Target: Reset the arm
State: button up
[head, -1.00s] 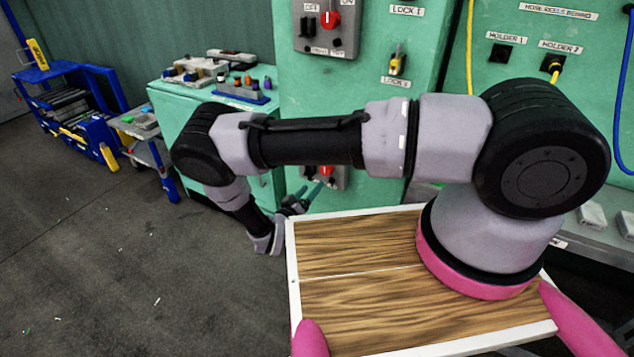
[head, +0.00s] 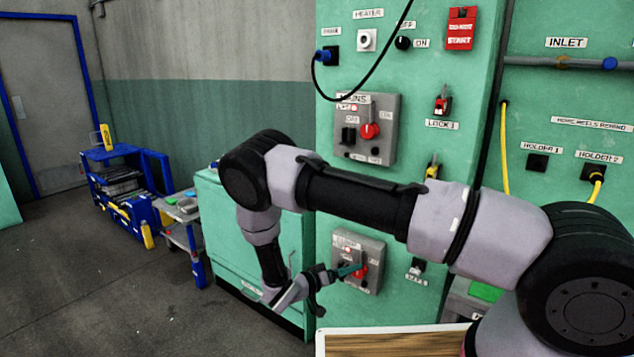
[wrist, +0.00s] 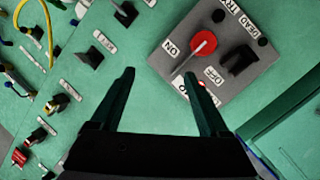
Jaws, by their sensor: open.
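My gripper (head: 348,271) is open and empty in front of the lower grey switch box (head: 372,246) on the green press panel. In the head view its fingers overlap the box's red knob (head: 361,272); I cannot tell from there whether they touch. In the wrist view my gripper (wrist: 158,78) has its fingers spread, with bare green panel between them. A grey box (wrist: 240,70) with a red rotary knob (wrist: 203,43) and a black knob (wrist: 238,60) is just beyond the right finger. That finger partly hides a red spot on the box.
Above are another grey switch box (head: 385,105), a lockout (head: 442,101) and a hanging black cable (head: 350,85). A green cabinet (head: 225,240) stands left of the panel. A blue cart (head: 120,195) and a grey trolley (head: 182,207) are further left. Floor at lower left is clear.

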jog(key=s+d+r+m+g+y, duration=0.1)
jog(key=s+d+r+g+y, duration=0.2)
jog(key=r, duration=0.7)
jog(key=s+d+r+m+g+y, duration=0.15)
jog(key=d+r+g, duration=0.3)
jog(key=r, duration=0.55)
jog(key=s+d+r+m+g+y, duration=0.1)
jog(key=d+r+g+y, duration=0.2)
jog(key=r, duration=0.8)
jog(key=s+d+r+n+t+y, duration=0.1)
jog(key=s+r+t+y, duration=0.3)
jog(key=s+r, duration=0.4)
jog(key=s+d+r+n+t+y, duration=0.1)
jog(key=s+d+r+t+y, duration=0.2)
jog(key=s+r, duration=0.5)
notch_tip(320, 180, up, 3)
jog(key=shift+s+d+r+t+y, duration=0.15)
jog(key=shift+s+d+t+y, duration=0.2)
jog(key=shift+d+t, duration=0.2)
jog(key=shift+c, duration=0.3)
